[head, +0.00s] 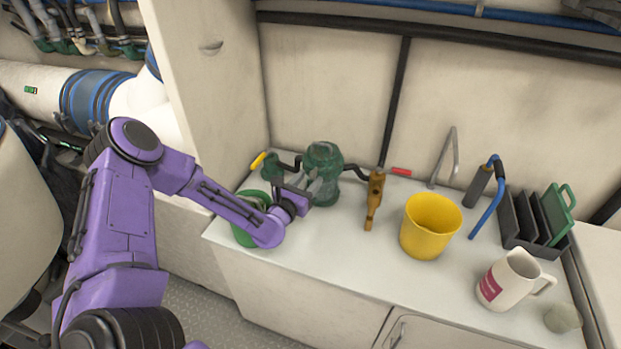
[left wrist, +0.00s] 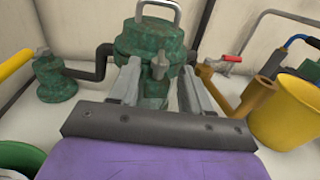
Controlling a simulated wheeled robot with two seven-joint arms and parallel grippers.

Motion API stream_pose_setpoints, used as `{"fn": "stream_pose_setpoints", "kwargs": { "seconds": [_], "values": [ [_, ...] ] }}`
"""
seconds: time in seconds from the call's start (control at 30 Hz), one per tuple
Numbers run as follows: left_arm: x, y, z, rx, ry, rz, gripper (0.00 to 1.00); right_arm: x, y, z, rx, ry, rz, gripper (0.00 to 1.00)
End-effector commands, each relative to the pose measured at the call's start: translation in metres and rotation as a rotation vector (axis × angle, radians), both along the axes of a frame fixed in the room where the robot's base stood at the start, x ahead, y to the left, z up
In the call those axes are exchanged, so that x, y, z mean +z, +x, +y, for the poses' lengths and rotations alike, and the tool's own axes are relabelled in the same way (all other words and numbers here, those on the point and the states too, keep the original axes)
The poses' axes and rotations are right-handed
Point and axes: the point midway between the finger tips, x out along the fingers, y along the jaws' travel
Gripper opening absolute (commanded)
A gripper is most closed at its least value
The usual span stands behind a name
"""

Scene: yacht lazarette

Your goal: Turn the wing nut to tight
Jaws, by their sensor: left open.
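The green, weathered strainer housing (head: 323,160) stands on the white counter against the back wall. It also shows in the left wrist view (left wrist: 150,38), with a grey metal bail over its top. A small grey-green wing nut (left wrist: 160,66) shows on its near side, between my fingers in that view. My left gripper (head: 303,193) is close in front of the housing. In the left wrist view its two grey fingers (left wrist: 160,80) are apart, one on each side of the wing nut. I cannot tell whether either finger touches it. My right gripper is not in view.
A green valve (left wrist: 53,80) with a yellow handle stands left of the housing. A yellow bucket (head: 430,228), a white jug (head: 508,280) and a dark rack (head: 528,222) stand further right. The counter's front middle is clear.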

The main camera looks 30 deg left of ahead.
Motion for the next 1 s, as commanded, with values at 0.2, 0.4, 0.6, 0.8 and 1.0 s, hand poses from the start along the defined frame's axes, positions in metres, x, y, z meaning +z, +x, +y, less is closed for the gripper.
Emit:
{"fn": "stream_pose_setpoints", "kwargs": {
  "seconds": [0.2, 0.4, 0.6, 0.8, 1.0],
  "values": [
    [0.0, 0.015, 0.001, 0.0, 0.0, 0.002, 0.48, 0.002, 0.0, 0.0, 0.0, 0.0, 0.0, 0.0],
    [0.0, 0.015, 0.001, 0.0, -0.001, 0.002, 0.45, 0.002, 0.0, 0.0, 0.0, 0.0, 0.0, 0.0],
    [0.0, 0.015, 0.001, 0.0, 0.0, 0.002, 0.0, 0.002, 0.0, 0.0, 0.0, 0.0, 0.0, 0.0],
    [0.0, 0.015, 0.005, -0.078, -0.002, -0.004, 0.0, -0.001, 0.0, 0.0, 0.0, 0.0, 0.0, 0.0],
    [0.001, 0.016, 0.007, -0.234, 0.0, -0.005, 0.0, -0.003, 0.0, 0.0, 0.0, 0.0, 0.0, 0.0]
  ]
}}
